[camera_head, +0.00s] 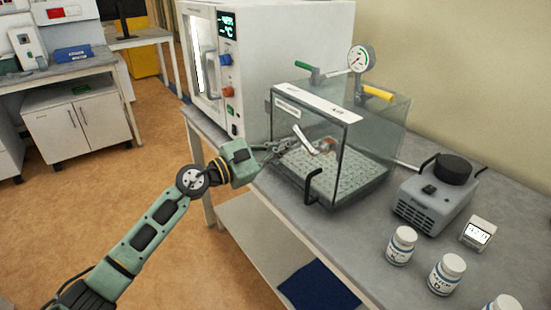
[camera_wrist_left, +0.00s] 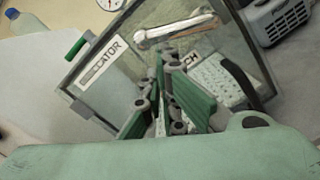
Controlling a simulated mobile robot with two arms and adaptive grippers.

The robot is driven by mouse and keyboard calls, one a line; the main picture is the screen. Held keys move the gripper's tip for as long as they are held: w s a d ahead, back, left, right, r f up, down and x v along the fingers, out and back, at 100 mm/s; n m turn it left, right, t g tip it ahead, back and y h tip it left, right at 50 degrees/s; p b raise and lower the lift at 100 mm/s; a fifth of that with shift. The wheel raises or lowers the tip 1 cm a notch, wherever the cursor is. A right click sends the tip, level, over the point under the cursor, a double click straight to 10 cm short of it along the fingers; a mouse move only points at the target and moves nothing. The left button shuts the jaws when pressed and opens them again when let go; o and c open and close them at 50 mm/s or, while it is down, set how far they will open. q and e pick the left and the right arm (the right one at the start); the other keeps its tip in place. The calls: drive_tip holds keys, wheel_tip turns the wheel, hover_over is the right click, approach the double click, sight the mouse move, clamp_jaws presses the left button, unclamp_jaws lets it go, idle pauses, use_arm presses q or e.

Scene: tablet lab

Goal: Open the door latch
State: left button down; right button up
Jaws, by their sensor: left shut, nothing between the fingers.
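A clear glass chamber (camera_head: 342,165) with dark edges stands on the bench. A silver latch lever (camera_head: 302,138) with a coppery end shows at its front door, tilted. In the left wrist view the silver lever (camera_wrist_left: 178,30) lies beyond my fingertips. My left gripper (camera_head: 284,148) is shut and empty in front of the door, just left of the lever. In the left wrist view its green-padded fingers (camera_wrist_left: 160,70) point toward the lever. Whether they touch it I cannot tell. A black door handle (camera_head: 311,188) sits lower on the front. My right gripper is not in view.
A white oven (camera_head: 285,45) stands behind the chamber. To the right are a grey pump (camera_head: 436,195), a small display (camera_head: 478,233) and white bottles (camera_head: 402,245). Floor is open at left.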

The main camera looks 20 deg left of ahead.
sight(295, 131)
use_arm(q)
drive_tip(key=r+m+b, duration=0.1)
drive_tip(key=m, duration=0.1)
drive_tip(key=r+m+b, duration=0.1)
drive_tip(key=m+b, duration=0.1)
drive_tip(key=r+m+b, duration=0.1)
drive_tip(key=b, duration=0.1)
drive_tip(key=shift+s+d+r+m, duration=0.2)
drive_tip(key=shift+d+m, duration=0.1)
drive_tip(key=shift+m, duration=0.8)
drive_tip(key=shift+s+d+r+b, duration=0.3)
drive_tip(key=shift+r+b, duration=0.1)
drive_tip(key=shift+r, duration=0.2)
drive_tip(key=shift+s+d+r+b, duration=0.15)
drive_tip(key=shift+d+r+b, duration=0.2)
drive_tip(key=shift+r+b, duration=0.15)
drive_tip(key=shift+s+d+r+b, duration=0.25)
drive_tip(key=shift+d+r+b, duration=0.1)
drive_tip(key=shift+r, duration=0.3)
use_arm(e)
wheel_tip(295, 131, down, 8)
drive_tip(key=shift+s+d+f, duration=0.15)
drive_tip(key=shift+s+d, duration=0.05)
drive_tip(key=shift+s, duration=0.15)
use_arm(q)
drive_tip(key=shift+r, duration=0.1)
drive_tip(key=shift+s, duration=0.1)
